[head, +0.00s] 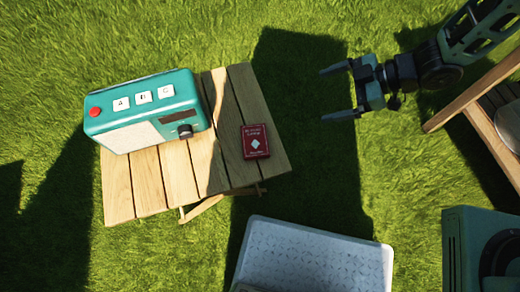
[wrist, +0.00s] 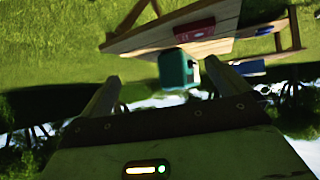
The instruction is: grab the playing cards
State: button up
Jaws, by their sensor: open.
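The playing cards are a red box (head: 255,141) with a white diamond on its face, lying on the right part of the small wooden slatted table (head: 180,178). In the wrist view the red box (wrist: 195,32) shows on the table top (wrist: 150,37), beyond my fingers. My gripper (head: 338,93) is open and empty, to the right of the table and over the grass, apart from the box. Its two fingers point left, towards the table side. They also show in the wrist view (wrist: 165,90).
A teal radio (head: 147,110) with a red knob stands on the table, left of the cards; it shows in the wrist view (wrist: 176,70). A pale cooler-like box (head: 312,260) lies below the table. A wooden piece of furniture (head: 478,115) stands at right. Grass between is clear.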

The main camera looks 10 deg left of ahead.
jog(key=s+f+n+g+y+b, duration=0.2)
jog(key=s+f+g, duration=0.2)
jog(key=f, duration=0.1)
jog(key=b, duration=0.2)
send_near(255, 140)
jog(key=s+a+f, duration=0.1)
jog(key=a, duration=0.1)
jog(key=shift+b+x, duration=0.35)
jog(key=shift+x, duration=2.7)
jog(key=c, duration=0.9)
